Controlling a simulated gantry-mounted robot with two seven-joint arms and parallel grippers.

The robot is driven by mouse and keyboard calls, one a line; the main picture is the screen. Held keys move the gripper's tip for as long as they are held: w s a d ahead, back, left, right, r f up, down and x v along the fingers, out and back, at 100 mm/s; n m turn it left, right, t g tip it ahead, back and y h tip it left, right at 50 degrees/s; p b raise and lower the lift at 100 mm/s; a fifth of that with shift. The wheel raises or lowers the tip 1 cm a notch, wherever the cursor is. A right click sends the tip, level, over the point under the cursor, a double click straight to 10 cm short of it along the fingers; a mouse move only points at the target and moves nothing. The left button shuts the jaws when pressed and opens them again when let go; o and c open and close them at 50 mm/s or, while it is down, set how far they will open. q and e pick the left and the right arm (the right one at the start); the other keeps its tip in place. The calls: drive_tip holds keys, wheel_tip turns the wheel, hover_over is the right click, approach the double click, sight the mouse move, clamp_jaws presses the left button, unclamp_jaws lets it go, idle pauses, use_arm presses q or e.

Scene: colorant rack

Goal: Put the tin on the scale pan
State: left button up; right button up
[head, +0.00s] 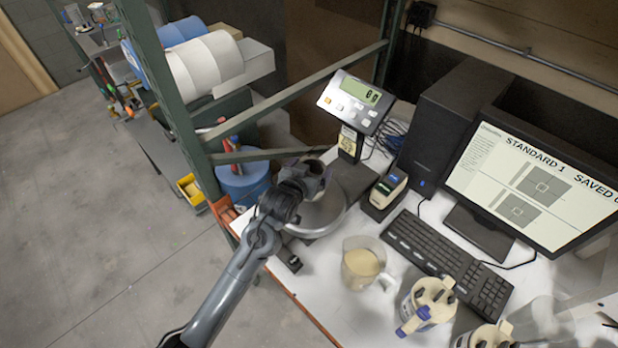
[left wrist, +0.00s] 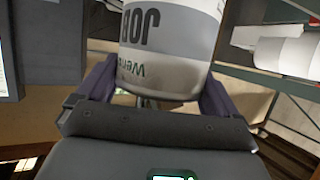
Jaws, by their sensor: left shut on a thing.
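The tin (left wrist: 170,45) is pale with a grey band and dark lettering. It fills the upper middle of the left wrist view, between the two fingers of my left gripper (left wrist: 158,85). In the head view my left gripper (head: 308,176) is shut on the tin, which is mostly hidden by the gripper. It appears over the back part of the round metal scale pan (head: 322,216); I cannot tell the gap between tin and pan. The scale display (head: 357,100) reads 0 g. My right gripper is not in view.
A jug of pale powder (head: 362,264) stands in front of the pan. A small label printer (head: 385,192), a keyboard (head: 448,258) and a monitor (head: 540,185) are to the right. Capped containers (head: 428,302) stand at the front. A green rack post (head: 165,90) rises at left.

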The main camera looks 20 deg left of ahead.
sight(314, 172)
use_arm(q)
drive_tip(key=shift+a+f, duration=0.2)
drive_tip(key=shift+f, duration=0.1)
wheel_tip(314, 172, down, 3)
drive_tip(key=shift+f, duration=0.3)
drive_tip(key=shift+f, duration=0.15)
drive_tip(key=o, duration=1)
drive_tip(key=shift+c, duration=0.2)
